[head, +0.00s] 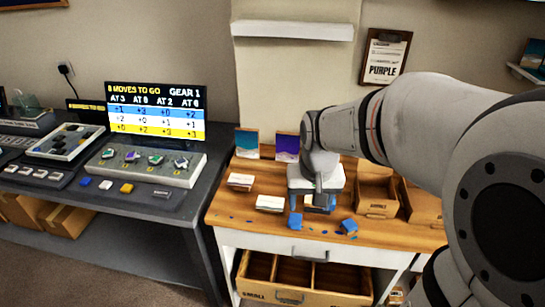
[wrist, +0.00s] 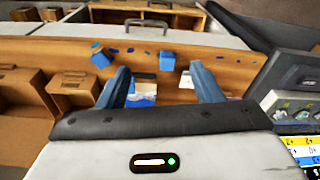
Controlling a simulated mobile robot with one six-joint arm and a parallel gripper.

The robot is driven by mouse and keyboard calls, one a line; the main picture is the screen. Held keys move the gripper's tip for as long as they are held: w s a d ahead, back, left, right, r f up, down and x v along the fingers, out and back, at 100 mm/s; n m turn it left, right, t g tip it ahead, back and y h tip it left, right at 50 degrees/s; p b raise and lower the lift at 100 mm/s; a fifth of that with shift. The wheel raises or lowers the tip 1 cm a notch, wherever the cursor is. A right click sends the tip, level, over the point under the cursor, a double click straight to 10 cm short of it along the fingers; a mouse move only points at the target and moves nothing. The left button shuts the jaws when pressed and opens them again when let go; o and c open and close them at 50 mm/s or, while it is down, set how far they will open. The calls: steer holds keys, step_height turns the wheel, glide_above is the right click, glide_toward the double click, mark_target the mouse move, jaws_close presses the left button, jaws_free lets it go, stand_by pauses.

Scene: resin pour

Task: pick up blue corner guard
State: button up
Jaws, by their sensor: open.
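Two small blue blocks lie on the wooden bench top near its front edge; I cannot tell for sure which is the corner guard. One blue block (head: 295,221) is just in front of my gripper (head: 310,205) and also shows in the wrist view (wrist: 167,61), between the fingertips in the picture. The other, tilted blue block (head: 349,226) is further right in the head view; in the wrist view (wrist: 102,58) it is left of the left finger. My gripper (wrist: 160,67) is open and empty, with its blue fingers apart above the bench.
A small picture card (wrist: 142,92) shows between the fingers. Small blue bits are scattered along the front edge. White card stacks (head: 270,204) lie left. Wooden bins (head: 377,206) stand right. A dark desk with a screen (head: 155,110) stands left.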

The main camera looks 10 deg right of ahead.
steer(key=m+g, duration=0.2)
glide_above(295, 217)
steer(key=f, duration=0.7)
steer(key=w+f, duration=0.1)
steer(key=f, duration=0.2)
steer(key=shift+f, duration=0.25)
steer(key=shift+w+f, duration=0.1)
steer(key=shift+f, duration=0.25)
steer(key=f, duration=0.2)
steer(key=s+f, duration=0.1)
steer(key=f, duration=0.4)
steer(key=shift+s+f, duration=0.2)
steer(key=shift+f, duration=0.1)
steer(key=shift+c, duration=0.2)
steer(key=c, duration=1)
steer(key=shift+r, duration=0.1)
